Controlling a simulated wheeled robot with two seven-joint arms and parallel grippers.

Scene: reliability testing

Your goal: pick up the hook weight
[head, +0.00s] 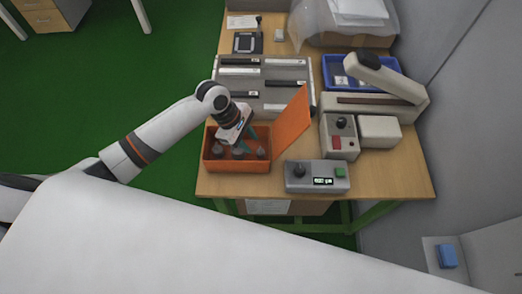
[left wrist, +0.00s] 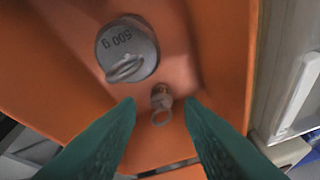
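The orange box (head: 238,166) stands open near the table's front left, holding several grey weights. In the left wrist view, a large weight marked 500 g (left wrist: 125,47) with a hook on top lies inside the box (left wrist: 60,85). A much smaller metal weight (left wrist: 161,99) with a ring-like hook is seen between my green fingertips. My left gripper (head: 244,146) points down into the box and is open, with a gap on both sides of the small weight. Whether it is level with that weight I cannot tell. My right gripper is not in view.
The box's orange lid (head: 294,124) stands raised on its right side. A grey control box (head: 317,177) sits at the front right, a beige tester (head: 375,105) behind it. A grey slotted tray (head: 290,82) lies behind the box.

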